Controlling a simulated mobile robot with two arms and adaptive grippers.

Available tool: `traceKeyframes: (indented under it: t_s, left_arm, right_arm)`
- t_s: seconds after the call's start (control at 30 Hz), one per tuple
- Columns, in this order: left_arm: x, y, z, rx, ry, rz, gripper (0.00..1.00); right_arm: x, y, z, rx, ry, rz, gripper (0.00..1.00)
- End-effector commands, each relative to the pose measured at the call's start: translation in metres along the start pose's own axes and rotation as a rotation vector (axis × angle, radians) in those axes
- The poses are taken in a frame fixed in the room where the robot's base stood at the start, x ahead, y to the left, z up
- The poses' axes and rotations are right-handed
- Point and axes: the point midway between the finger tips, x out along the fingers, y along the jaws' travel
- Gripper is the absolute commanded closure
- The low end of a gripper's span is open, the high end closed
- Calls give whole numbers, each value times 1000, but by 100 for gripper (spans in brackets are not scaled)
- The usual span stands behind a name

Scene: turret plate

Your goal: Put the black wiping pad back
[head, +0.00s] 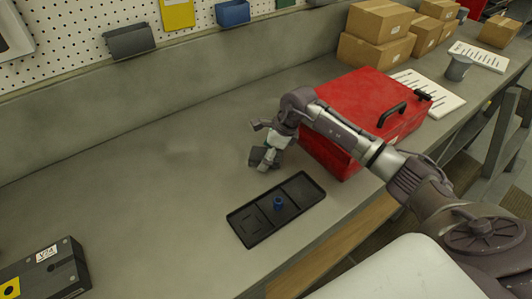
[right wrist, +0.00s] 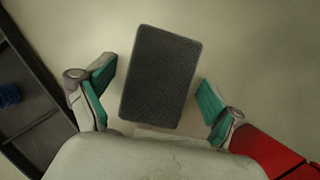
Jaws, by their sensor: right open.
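The black wiping pad (right wrist: 160,78) is a dark textured rectangle on the grey bench, slightly tilted in the right wrist view. My right gripper (right wrist: 155,88) is open, with one green-lined finger on either side of the pad and gaps between. In the head view my right gripper (head: 266,143) is over the bench, left of the red toolbox; the pad is hard to tell from the fingers there. The black tray (head: 254,234) lies in front of the gripper, with a blue round piece (head: 278,204) in its middle compartment. My left gripper is not in view.
The red toolbox (head: 355,100) stands close on the right of my gripper. A black box (head: 45,272) with a yellow mark is at the front left. Cardboard boxes (head: 375,35) stand at the back right. The bench's left middle is clear.

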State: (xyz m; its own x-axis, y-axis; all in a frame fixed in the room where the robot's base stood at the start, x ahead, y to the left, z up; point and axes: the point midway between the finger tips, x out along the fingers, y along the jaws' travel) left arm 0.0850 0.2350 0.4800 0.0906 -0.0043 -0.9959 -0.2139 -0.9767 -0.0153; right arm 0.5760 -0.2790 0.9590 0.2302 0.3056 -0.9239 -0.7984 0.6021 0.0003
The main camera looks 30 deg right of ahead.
Motion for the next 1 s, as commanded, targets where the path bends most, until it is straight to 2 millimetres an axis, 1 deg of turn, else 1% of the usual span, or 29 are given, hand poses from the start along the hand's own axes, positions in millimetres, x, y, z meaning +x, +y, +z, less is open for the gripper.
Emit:
traceKeyframes:
  t_s: [0.03, 0.07, 0.17, 0.4, 0.5, 0.6, 0.77, 1.0]
  left_arm:
    - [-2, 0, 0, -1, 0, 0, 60]
    - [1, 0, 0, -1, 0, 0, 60]
    - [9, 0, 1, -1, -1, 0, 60]
    - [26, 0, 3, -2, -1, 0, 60]
    - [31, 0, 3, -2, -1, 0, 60]
    - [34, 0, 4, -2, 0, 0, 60]
    - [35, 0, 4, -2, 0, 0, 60]
    - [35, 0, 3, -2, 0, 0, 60]
  right_arm:
    - [-5, -1, 1, 0, -1, -2, 8]
    - [-7, -1, 1, -1, -2, -3, 8]
    - [-23, -2, 0, -3, -1, -5, 8]
    - [-76, -1, 0, -3, -1, -6, 8]
    - [-95, -1, 0, -1, -1, -5, 8]
    - [-109, -1, 0, 0, -1, -4, 8]
    - [-120, 0, 1, -1, -1, -1, 8]
    - [-122, 0, 1, 0, 0, 0, 8]
